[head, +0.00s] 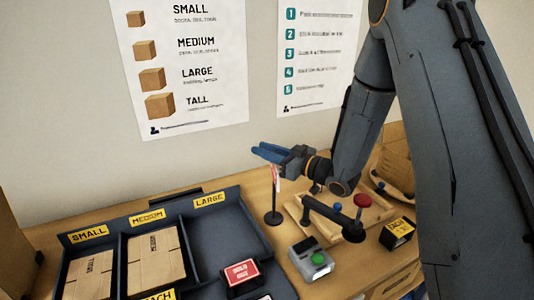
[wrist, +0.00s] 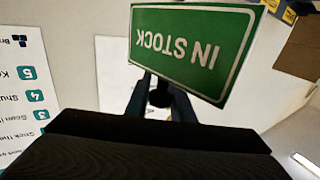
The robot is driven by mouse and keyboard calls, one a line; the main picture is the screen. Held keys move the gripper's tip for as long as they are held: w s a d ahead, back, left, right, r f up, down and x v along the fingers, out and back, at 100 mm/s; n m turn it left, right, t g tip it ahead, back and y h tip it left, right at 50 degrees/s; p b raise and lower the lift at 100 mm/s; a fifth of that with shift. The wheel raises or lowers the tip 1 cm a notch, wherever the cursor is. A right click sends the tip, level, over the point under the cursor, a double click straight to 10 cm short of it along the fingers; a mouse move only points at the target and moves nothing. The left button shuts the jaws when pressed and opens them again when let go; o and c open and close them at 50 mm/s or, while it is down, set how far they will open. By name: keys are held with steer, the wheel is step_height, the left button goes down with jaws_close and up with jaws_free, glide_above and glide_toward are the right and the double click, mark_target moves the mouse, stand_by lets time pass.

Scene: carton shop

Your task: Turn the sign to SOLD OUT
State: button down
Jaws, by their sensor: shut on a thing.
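The sign shows in the wrist view as a green board (wrist: 192,48) reading IN STOCK, upside down in that picture and tilted. In the head view the sign (head: 276,178) is seen nearly edge-on, as a narrow white and red strip above a thin black stand (head: 272,216). My gripper (head: 268,152) has blue fingers and is at the top of the sign. In the wrist view my gripper (wrist: 162,92) has its fingers on either side of a dark round piece beside the board, and is shut on the sign. The fingers partly hide the hold.
A dark tray (head: 215,222) with SMALL, MEDIUM and LARGE compartments holds flat cartons at left. A red-faced block (head: 241,272), a device with a green button (head: 309,257) and a wooden board with a red knob (head: 362,200) stand nearby. The wall is close behind.

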steer(key=shift+s+a+r+n+g+y+b, duration=0.1)
steer(key=shift+s+n+g+y+b, duration=0.25)
steer(key=shift+s+n+g+b, duration=1.6)
steer(key=shift+w+a+f+n+g+y+b, duration=0.1)
steer(key=shift+w+n+g+y+b, duration=0.4)
steer(key=shift+n+g, duration=3.15)
steer(key=shift+s+a+r+n+g+y+b, duration=0.15)
steer(key=shift+s+n+g+b, duration=0.9)
steer(key=shift+g, duration=3.35)
steer(key=shift+w+d+n+b, duration=0.1)
steer(key=shift+w+n+b, duration=0.3)
steer(key=shift+b, duration=0.25)
steer(key=c, duration=1.6)
jaws_free()
step_height(320, 180, up, 10)
steer(key=p, duration=1.3)
